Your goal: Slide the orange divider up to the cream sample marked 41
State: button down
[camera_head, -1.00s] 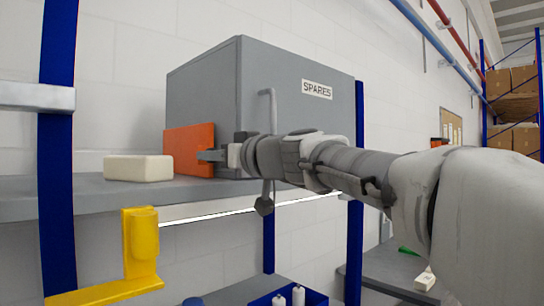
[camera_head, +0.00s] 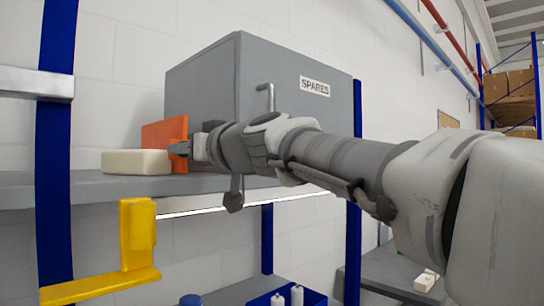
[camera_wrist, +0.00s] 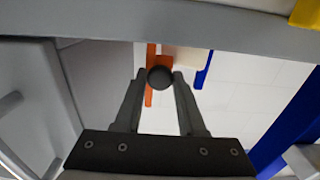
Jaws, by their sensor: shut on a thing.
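The orange divider (camera_head: 163,132) stands upright on the grey shelf, in front of the cabinet's left edge. The cream sample (camera_head: 135,162) lies to its left and overlaps the divider's lower left part in the picture. I cannot tell whether they touch, and no number is readable on the sample. My gripper (camera_head: 180,149) is at the divider's right side. In the wrist view, my gripper (camera_wrist: 159,76) is shut on a dark round knob at the orange divider (camera_wrist: 150,92). The cream sample (camera_wrist: 185,58) shows beyond it, partly hidden.
A grey cabinet (camera_head: 205,85) labelled SPARES stands on the shelf (camera_head: 90,188) behind my arm. A yellow bracket (camera_head: 137,235) sits at the shelf's front edge. A blue upright (camera_head: 53,150) stands left of the sample. A blue bin (camera_head: 310,298) with white bottles is below.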

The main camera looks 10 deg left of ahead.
jog(key=shift+s+a, duration=0.15)
jog(key=c, duration=0.8)
grip_release()
jog(key=shift+o, duration=0.2)
jog(key=b+v, duration=0.4)
jog(key=v, duration=1.3)
jog(key=shift+d+b, duration=0.3)
jog(key=shift+s, duration=0.1)
